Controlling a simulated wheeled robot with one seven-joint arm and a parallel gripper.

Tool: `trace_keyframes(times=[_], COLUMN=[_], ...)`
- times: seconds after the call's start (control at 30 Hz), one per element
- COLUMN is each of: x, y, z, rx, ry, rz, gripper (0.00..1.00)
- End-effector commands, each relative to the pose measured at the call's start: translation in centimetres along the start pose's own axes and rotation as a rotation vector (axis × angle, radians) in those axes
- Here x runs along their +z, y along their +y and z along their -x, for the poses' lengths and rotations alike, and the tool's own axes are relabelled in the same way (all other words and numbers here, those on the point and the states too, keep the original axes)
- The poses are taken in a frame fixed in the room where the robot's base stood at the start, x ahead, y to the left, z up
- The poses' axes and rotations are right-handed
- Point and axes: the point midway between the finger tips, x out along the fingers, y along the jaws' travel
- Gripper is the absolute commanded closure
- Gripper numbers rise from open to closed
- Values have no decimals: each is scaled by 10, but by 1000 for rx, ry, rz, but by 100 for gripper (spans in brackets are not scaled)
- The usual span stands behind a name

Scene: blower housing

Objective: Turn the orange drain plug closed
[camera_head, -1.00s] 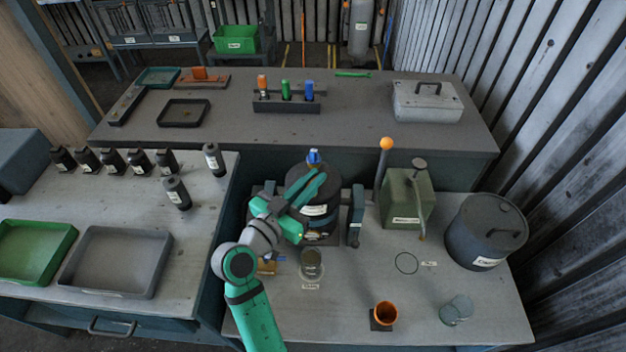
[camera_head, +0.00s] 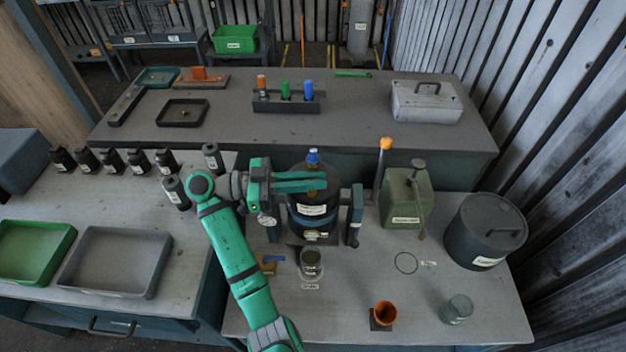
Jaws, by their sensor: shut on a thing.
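The blower housing (camera_head: 312,208) is a dark, labelled cylinder with a blue cap (camera_head: 313,157) on top, held between blue-grey posts. My gripper (camera_head: 322,183) reaches in from the left, with its teal fingers lying level across the housing's upper part. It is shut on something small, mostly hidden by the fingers. A small orange-brown part (camera_head: 313,192) shows just under the fingertips; I cannot tell for sure that it is the drain plug. A jar (camera_head: 311,262) stands on the bench below the housing's front.
To the right stand a lever with an orange knob (camera_head: 386,144), a green can (camera_head: 407,200) and a dark lidded drum (camera_head: 485,230). An orange cup (camera_head: 384,313) and a grey-green jar (camera_head: 457,309) are at the front. Small dark bottles (camera_head: 175,192) stand close to my arm on the left.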

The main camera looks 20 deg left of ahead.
Motion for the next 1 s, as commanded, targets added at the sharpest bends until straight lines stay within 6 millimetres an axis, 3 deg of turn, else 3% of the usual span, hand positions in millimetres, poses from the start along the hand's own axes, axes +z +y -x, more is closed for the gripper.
trace_keyframes(times=[0.33, 0.83, 0.87, 0.9, 1.0], x=[3, 4, 4, 4, 3], y=[-2, -2, -2, -2, -1], z=[-1, -2, -2, -2, -2], rx=[108, 123, 123, 123, 125], ry=[-3, -4, -4, -3, -3], rz=[8, 9, 9, 9, 8], gripper=[100, 100, 84, 74, 72])
